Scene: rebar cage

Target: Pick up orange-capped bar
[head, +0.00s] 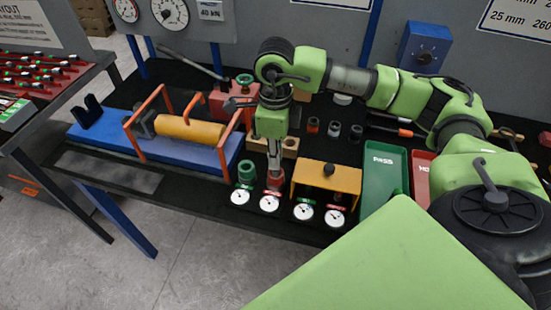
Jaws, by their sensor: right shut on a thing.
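My right gripper (275,172) points straight down over the front middle of the bench. Its grey fingers are close together, with their tips at a small red cylindrical part (275,182) just behind the dial gauges. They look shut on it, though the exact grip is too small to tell. A dark bar with an orange section (405,132) lies flat behind the green tray, apart from the gripper. I cannot tell for certain that it is the orange-capped bar. My left gripper is not in view.
A green part (245,172) stands left of the gripper, an orange stand (327,178) right of it. Several dial gauges (304,211) line the front edge. A yellow cylinder (190,130) lies in a blue frame. A green tray (384,175) is at right.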

